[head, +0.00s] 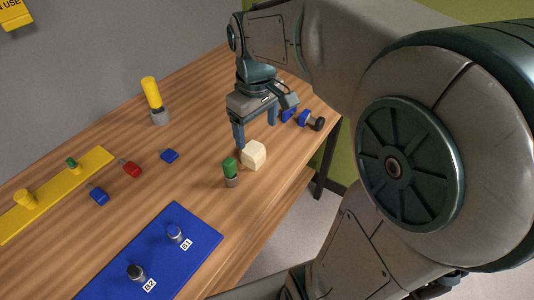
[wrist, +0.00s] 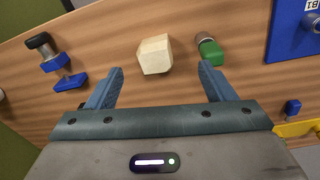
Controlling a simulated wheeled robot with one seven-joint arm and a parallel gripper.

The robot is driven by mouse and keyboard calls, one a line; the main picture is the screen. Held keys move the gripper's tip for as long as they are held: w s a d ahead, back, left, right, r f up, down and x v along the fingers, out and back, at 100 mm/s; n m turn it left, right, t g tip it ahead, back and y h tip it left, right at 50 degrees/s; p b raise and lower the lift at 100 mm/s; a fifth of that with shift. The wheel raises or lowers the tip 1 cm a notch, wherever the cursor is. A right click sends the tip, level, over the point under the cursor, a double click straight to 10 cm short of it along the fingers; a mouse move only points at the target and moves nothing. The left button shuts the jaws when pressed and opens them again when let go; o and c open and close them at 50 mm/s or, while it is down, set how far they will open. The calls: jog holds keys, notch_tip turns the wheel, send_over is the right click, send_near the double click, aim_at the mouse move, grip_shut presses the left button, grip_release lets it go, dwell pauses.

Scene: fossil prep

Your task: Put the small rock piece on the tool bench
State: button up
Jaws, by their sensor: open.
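The small rock piece (head: 253,155), a cream faceted block, sits on the wooden tool bench (head: 205,95) near its right front edge. In the wrist view the rock piece (wrist: 155,54) lies just beyond the fingertips, roughly centred between them. My gripper (head: 256,134) is open and empty, above the bench just behind the rock piece in the head view. Both fingers (wrist: 161,72) show apart in the wrist view, and neither clearly touches the rock.
A green-topped cylinder (head: 230,172) stands close left of the rock. Blue and dark parts (head: 311,120) lie to the right. A blue board (head: 205,240) with two pegs, a yellow strip (head: 60,190), a yellow-handled tool (head: 152,95) and small blue and red pieces (head: 131,169) occupy the left side.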

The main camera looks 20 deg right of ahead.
jog(key=s+f+m+t, duration=0.2)
jog(key=s+f+m, duration=0.2)
jog(key=s, duration=0.6)
jog(key=shift+f+m, duration=0.25)
jog(key=shift+m, duration=0.45)
